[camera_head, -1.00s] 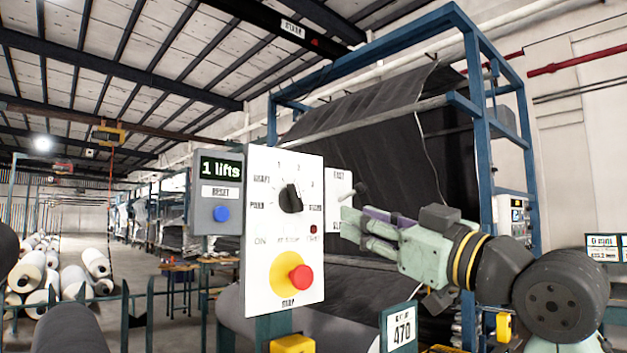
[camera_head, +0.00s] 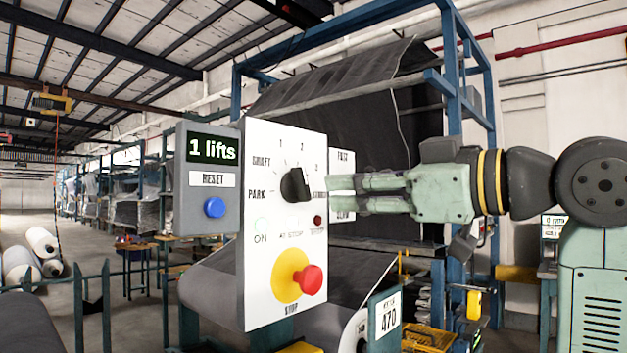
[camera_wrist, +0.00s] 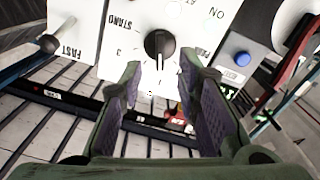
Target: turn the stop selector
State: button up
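The stop selector (camera_head: 295,185) is a black rotary knob on the upper part of a white control panel (camera_head: 262,240). Labels including DRAFT, PARK and several numbers ring it. In the wrist view the knob (camera_wrist: 159,46) lies just beyond my fingertips, between their lines, with a white pointer mark on it. My gripper (camera_head: 328,193) reaches in from the right, close to the knob's right side. In the wrist view my gripper (camera_wrist: 165,75) has its two purple-padded fingers spread wide with nothing between them. The fingers do not appear to touch the knob.
A red stop button (camera_head: 308,280) on a yellow disc sits below the knob. A grey box (camera_head: 208,180) with a "1 lifts" display and blue button is at left. A FAST plate (camera_head: 342,165) stands behind the panel's right edge. A blue frame (camera_head: 453,110) stands behind.

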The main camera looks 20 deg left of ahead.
aim_at(308, 187)
jog(key=p+x, duration=0.1)
jog(key=x, duration=0.6)
jog(key=shift+p, duration=0.35)
jog(key=shift+c, duration=0.6)
grip_shut()
